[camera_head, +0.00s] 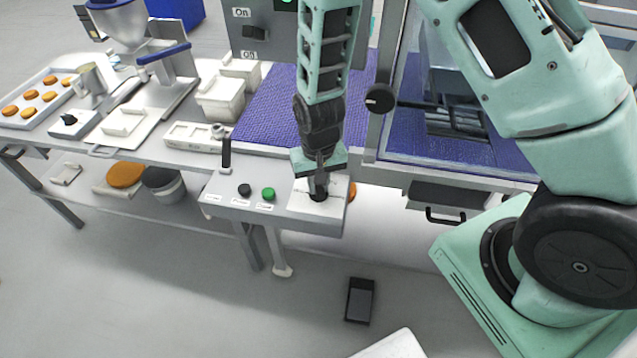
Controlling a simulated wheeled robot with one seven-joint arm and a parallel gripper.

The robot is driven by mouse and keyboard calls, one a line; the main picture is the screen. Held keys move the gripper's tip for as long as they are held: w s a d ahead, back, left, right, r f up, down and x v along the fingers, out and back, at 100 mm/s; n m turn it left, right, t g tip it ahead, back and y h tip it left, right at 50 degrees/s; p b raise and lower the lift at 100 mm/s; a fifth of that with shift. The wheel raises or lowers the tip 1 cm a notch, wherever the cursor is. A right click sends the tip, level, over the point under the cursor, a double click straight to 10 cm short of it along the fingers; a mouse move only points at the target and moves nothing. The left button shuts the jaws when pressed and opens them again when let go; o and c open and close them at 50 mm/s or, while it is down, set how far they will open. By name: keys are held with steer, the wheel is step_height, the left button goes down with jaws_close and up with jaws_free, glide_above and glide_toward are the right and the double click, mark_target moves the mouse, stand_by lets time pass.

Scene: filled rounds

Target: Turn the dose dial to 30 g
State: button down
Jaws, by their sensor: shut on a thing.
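The dose dial (318,196) is a small dark knob on a white plate (333,205) at the right end of the grey control panel. My gripper (319,186) points down over it and is shut on the dial. The fingers and arm cover most of the dial, so its pointer and the scale marks, including 30 g, cannot be read.
The panel (235,205) also carries a black button (244,190), a green button (268,194) and an upright black lever (227,152). A purple belt (270,105) runs behind. A guarded machine frame (450,172) stands close on the right. A black pedal (359,300) lies on the floor.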

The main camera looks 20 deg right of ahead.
steer(key=shift+n, duration=0.3)
steer(key=c, duration=1.3)
jaws_free()
steer(key=shift+r, duration=0.1)
step_height(320, 180, up, 12)
steer(key=shift+f+b, duration=0.1)
steer(key=shift+b, duration=1.1)
steer(key=s+a+r+n, duration=0.2)
steer(key=s+n, duration=0.1)
steer(key=s, duration=0.3)
steer(key=s+a+r+n+b, duration=0.1)
steer(key=s+a+r+n, duration=0.1)
steer(key=s, duration=0.5)
steer(key=s+a+r+n, duration=0.2)
steer(key=s+r+n, duration=0.1)
steer(key=s, duration=0.4)
steer(key=shift+s+a+r+n+y, duration=0.2)
steer(key=shift+a+r+n+y, duration=0.1)
steer(key=shift+r+n, duration=0.15)
